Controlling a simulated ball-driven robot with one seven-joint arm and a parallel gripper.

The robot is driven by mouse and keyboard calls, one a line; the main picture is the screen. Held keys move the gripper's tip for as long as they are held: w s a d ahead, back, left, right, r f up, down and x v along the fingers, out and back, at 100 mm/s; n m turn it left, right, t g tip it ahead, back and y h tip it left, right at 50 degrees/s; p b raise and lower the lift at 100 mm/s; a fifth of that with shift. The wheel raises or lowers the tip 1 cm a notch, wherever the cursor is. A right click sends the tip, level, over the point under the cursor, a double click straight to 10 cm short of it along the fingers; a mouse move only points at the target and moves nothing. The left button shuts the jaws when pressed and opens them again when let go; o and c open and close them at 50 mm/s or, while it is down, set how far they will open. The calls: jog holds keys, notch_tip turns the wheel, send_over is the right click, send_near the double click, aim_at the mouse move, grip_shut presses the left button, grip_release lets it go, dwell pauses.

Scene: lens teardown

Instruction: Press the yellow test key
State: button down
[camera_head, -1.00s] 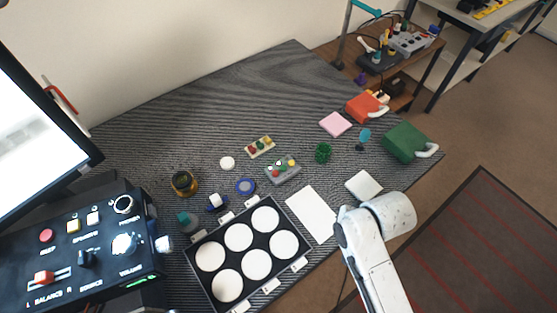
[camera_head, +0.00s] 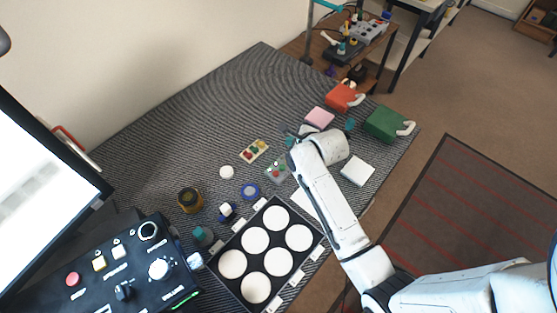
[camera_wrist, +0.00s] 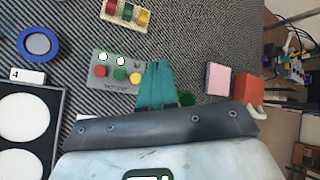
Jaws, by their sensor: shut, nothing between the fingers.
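A grey button box (camera_wrist: 108,60) lies on the striped dark mat. In the wrist view it carries two white-and-green lit spots at the top and a red, a green and a yellow key (camera_wrist: 136,79) along the lower row. The yellow key is at the lower right corner. My gripper (camera_wrist: 158,66) shows teal fingers, shut and empty, just right of the box and close to the yellow key. I cannot tell whether it touches the box. In the head view the box (camera_head: 275,172) is partly covered by my arm, and the yellow key is not clearly visible there.
A cream board with coloured pieces (camera_wrist: 125,12) lies beyond the box. A blue ring (camera_wrist: 22,42) and black tray (camera_wrist: 62,100) are left. Control panel (camera_head: 95,285) stands front left.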

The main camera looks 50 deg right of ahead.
jog(key=shift+w+d+r+m, duration=0.15)
jog(key=shift+w+m, duration=0.15)
jog(key=shift+w, duration=0.05)
jog(key=shift+f, duration=0.2)
notch_tip(320, 180, down, 8)
jog(key=b, duration=0.6)
jog(key=shift+f, duration=0.25)
dwell(1.7)
jog(key=shift+f+b, duration=0.3)
jog(key=shift+f, duration=0.1)
jog(key=shift+f, duration=0.4)
dwell(0.6)
jog(key=shift+r, duration=0.15)
jog(key=shift+r+p, duration=0.65)
jog(key=shift+r, duration=0.05)
